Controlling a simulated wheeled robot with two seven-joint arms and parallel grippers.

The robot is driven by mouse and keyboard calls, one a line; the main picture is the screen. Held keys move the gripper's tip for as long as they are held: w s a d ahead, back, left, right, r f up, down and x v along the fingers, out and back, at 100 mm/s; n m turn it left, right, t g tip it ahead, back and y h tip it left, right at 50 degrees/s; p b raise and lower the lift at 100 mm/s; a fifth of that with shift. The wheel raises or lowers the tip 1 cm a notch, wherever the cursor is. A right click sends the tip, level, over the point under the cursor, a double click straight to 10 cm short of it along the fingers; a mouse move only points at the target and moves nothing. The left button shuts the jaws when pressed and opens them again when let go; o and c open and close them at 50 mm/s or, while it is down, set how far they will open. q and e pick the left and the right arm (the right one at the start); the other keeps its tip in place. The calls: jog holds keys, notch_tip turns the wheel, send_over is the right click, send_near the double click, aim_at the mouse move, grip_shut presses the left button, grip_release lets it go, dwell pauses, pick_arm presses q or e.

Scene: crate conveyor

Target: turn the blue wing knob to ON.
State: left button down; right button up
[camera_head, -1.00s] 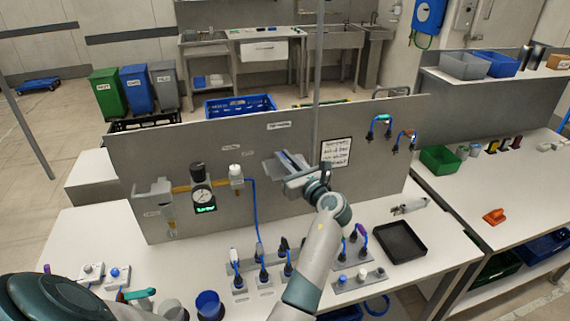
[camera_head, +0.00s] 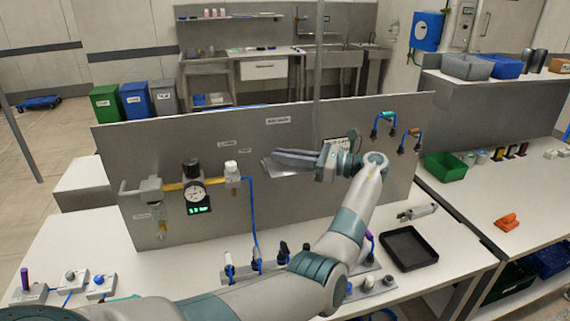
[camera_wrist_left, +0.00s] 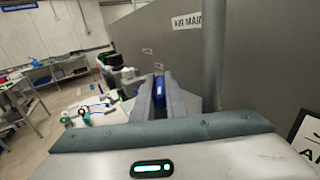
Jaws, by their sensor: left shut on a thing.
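The blue wing knob (camera_wrist_left: 159,88) shows in the left wrist view as a narrow blue strip between the two grey fingers. My left gripper (camera_head: 271,161) is shut on it, in front of the grey panel (camera_head: 262,212) and below a label plate (camera_head: 278,120). In the left wrist view, part of that label (camera_wrist_left: 187,20) reads "AIR MAIN". In the head view my fingers lie nearly level, pointing left, and hide the knob. I cannot read ON or OFF marks or tell the knob's exact angle. My right gripper is not in view.
A gauge (camera_head: 194,194) with a green display and a blue hose (camera_head: 252,205) is left of my gripper. Blue hooked hoses (camera_head: 383,120) hang on the right. A black tray (camera_head: 409,248) lies on the bench.

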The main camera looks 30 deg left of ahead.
pick_arm(q)
jog(key=shift+g, duration=0.3)
jog(key=shift+n, duration=0.3)
jog(key=c, duration=1.8)
grip_release()
jog(key=shift+s, duration=0.1)
jog(key=shift+r, duration=0.1)
